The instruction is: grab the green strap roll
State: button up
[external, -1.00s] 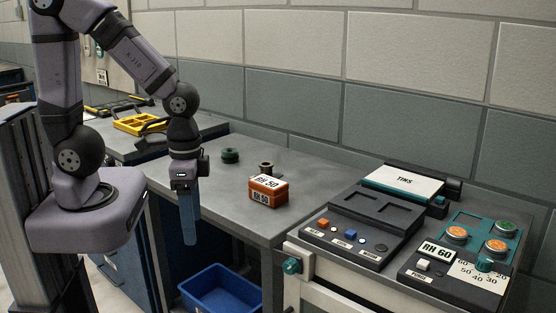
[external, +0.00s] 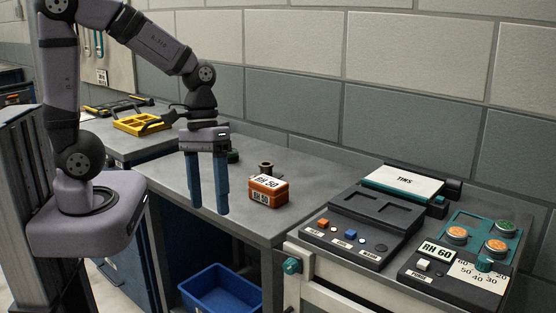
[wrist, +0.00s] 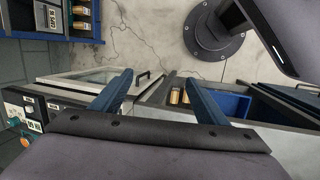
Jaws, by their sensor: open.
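The green strap roll (external: 234,156) is a small dark green ring on the grey bench top (external: 263,221). In the external view it is partly hidden behind my gripper (external: 209,208). My gripper points down with its two blue fingers spread apart and nothing between them. It hangs on the near side of the roll, apart from it. In the wrist view, the open fingers (wrist: 157,82) point over the floor and cabinets, and I do not see the roll there.
A dark brown roll (external: 266,167) and an orange box (external: 267,190) labelled RH 50 stand right of the green roll. A control panel (external: 363,224) is at the right. A yellow tray (external: 139,124) lies at the back left, and a blue bin (external: 222,290) is below the bench.

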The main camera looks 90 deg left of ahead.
jog(key=w+a+n+t+b, duration=0.1)
jog(key=w+a+n+t, duration=0.3)
jog(key=a+n, duration=0.6)
jog(key=w+a+n+t+b, duration=0.1)
jog(key=w+a+n+t, duration=0.3)
jog(key=a+n, duration=0.65)
jog(key=s+a+n+t+y+b, duration=0.15)
jog(key=s+a+n+y, duration=0.35)
jog(key=a, duration=0.7)
jog(key=s+a+n+t+y, duration=0.25)
jog(key=s+a+n, duration=0.4)
jog(key=a, duration=0.55)
send_near(230, 153)
jog(key=shift+w+a+f, duration=0.25)
jog(key=shift+w+a, duration=0.35)
jog(key=shift+w+a+f, duration=0.25)
jog(key=shift+w+a, duration=0.35)
jog(key=shift+a, duration=0.05)
jog(key=shift+f, duration=0.55)
jog(key=shift+m, duration=0.3)
jog(key=shift+a+p+x, duration=0.2)
jog(key=shift+p+x, duration=1.15)
jog(key=shift+x, duration=2.25)
jog(key=shift+r, duration=0.1)
